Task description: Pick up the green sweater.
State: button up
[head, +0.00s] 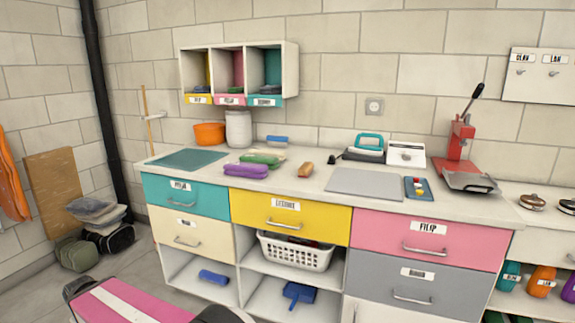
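A green folded cloth item (258,162), which looks like the green sweater, lies on the white counter (300,178). It is small in the head view, so its material is hard to tell. A purple folded item (246,171) lies just in front of it and partly hides it. A pale item (270,152) lies close behind it. My gripper is not in view.
A grey flat board (365,184) and a teal mat (188,160) lie on the counter. An orange bowl (209,133) and a white canister (238,130) stand behind. A brown item (305,170) lies to the right. A cubby shelf (290,70) hangs above.

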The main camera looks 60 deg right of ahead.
aim_at(271, 162)
jog(key=z, duration=1.95)
jog(key=k+j, duration=0.35)
jog(key=k, duration=0.2)
